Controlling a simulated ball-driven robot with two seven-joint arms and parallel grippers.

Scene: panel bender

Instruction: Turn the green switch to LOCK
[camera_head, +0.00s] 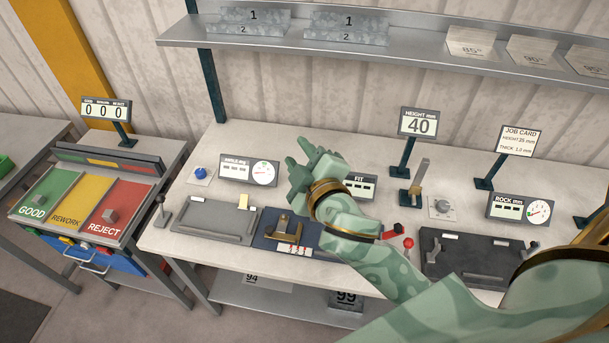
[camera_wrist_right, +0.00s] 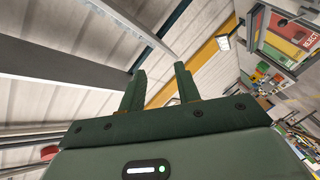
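I cannot make out a green switch in either view; my right arm covers part of the bench and may hide it. My right gripper (camera_head: 297,150) is raised above the bench, in front of the gauges, with its fingers pointing up and left. In the right wrist view its two fingers (camera_wrist_right: 160,70) stand apart with nothing between them, facing the wall and shelf. A grey knob (camera_head: 441,207) sits on a light plate right of the arm. My left gripper is not in view.
The bench (camera_head: 285,140) carries a blue button (camera_head: 200,173), a grey tray (camera_head: 215,222), a dark blue fixture (camera_head: 265,243), an upright lever (camera_head: 420,178), a red-knobbed lever (camera_head: 408,243) and a dark fixture (camera_head: 475,262). A shelf (camera_head: 390,53) runs above. Sorting bins (camera_head: 103,210) stand left.

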